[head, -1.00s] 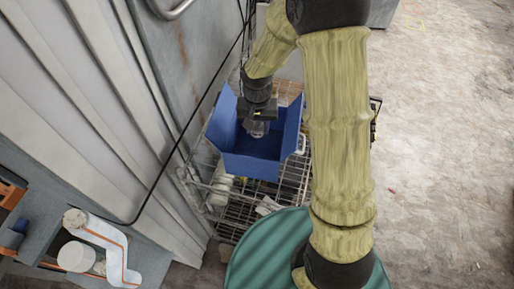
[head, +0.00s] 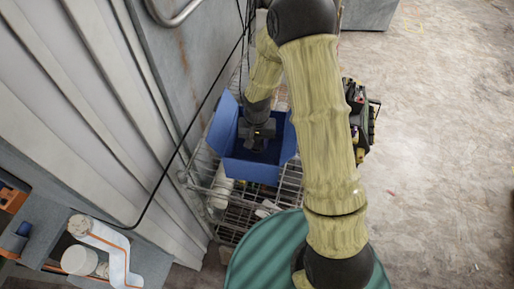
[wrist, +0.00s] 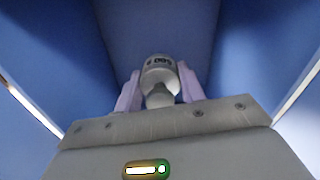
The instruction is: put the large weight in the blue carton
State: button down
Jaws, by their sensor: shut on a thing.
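The blue carton (head: 250,168) stands open on a wire cart in the head view, its flaps spread. My gripper (head: 258,146) reaches down into the carton. In the wrist view my gripper (wrist: 160,92) is shut on the large weight (wrist: 160,70), a grey metal cylinder with a narrow neck and dark markings. The blue inner walls of the carton (wrist: 60,60) surround it in that view. In the head view the weight is hidden by the gripper and the carton wall. I cannot tell whether the weight touches the carton floor.
The wire cart (head: 240,215) holds white items beside and below the carton. A green round drum top (head: 250,262) is at the bottom. A corrugated wall (head: 85,90) is close on the left. A black crate of items (head: 361,115) is right of my arm. Open floor lies at right.

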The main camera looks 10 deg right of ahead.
aim_at(257, 149)
jog(key=shift+f+p, duration=0.45)
jog(key=shift+f, duration=1.35)
jog(key=shift+f, duration=0.15)
jog(key=c, duration=0.9)
grip_release()
jog(key=shift+o, duration=0.2)
notch_tip(257, 149, up, 12)
jog(key=b, duration=0.3)
jog(key=shift+w, duration=0.1)
jog(key=shift+a, duration=0.15)
